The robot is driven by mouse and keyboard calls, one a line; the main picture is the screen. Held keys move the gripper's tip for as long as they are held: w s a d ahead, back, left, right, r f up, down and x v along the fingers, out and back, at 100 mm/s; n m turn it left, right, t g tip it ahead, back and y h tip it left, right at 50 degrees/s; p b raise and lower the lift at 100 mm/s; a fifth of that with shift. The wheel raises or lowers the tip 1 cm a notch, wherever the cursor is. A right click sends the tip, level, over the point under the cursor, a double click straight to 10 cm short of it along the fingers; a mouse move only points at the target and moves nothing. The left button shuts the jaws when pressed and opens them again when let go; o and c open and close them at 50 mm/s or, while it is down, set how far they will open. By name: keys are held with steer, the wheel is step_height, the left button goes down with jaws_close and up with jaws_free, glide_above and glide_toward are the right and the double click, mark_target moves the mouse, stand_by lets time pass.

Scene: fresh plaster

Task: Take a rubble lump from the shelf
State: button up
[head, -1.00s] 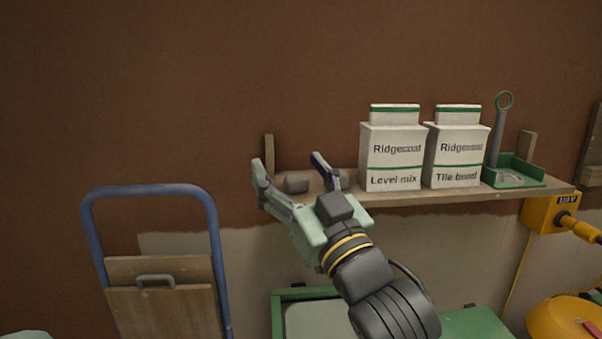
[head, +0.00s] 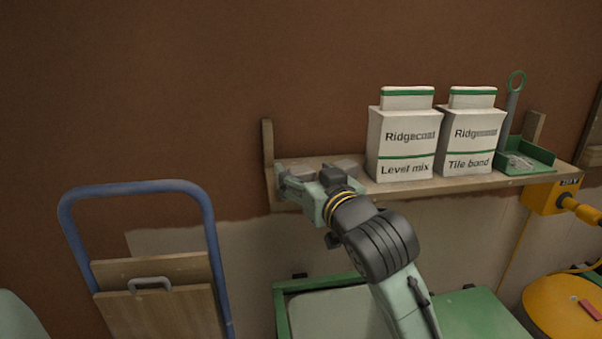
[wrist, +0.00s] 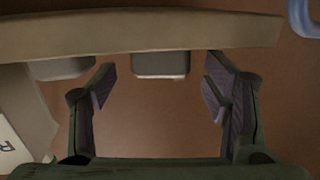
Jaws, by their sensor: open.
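My gripper (head: 306,181) is at the left end of the wooden shelf (head: 400,188), its fingers pointing in over the front edge. In the wrist view, which is upside down, my gripper (wrist: 160,90) is open, with one finger on each side of a grey rubble lump (wrist: 160,66). Neither finger visibly touches it. In the head view this lump (head: 301,172) is partly hidden by my gripper. A second grey lump (wrist: 60,68) lies outside the fingers, towards the bags; it also shows in the head view (head: 346,166).
A white Level mix bag (head: 404,140) and a Tile bond bag (head: 470,138) stand on the shelf right of the lumps. A green tray (head: 525,157) is at the right end. A blue trolley (head: 140,190) stands lower left. An upright wooden bracket (head: 268,148) rises at the shelf's left end.

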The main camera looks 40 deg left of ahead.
steer(key=shift+x, duration=1.5)
steer(key=shift+c, duration=0.3)
steer(key=c, duration=1.3)
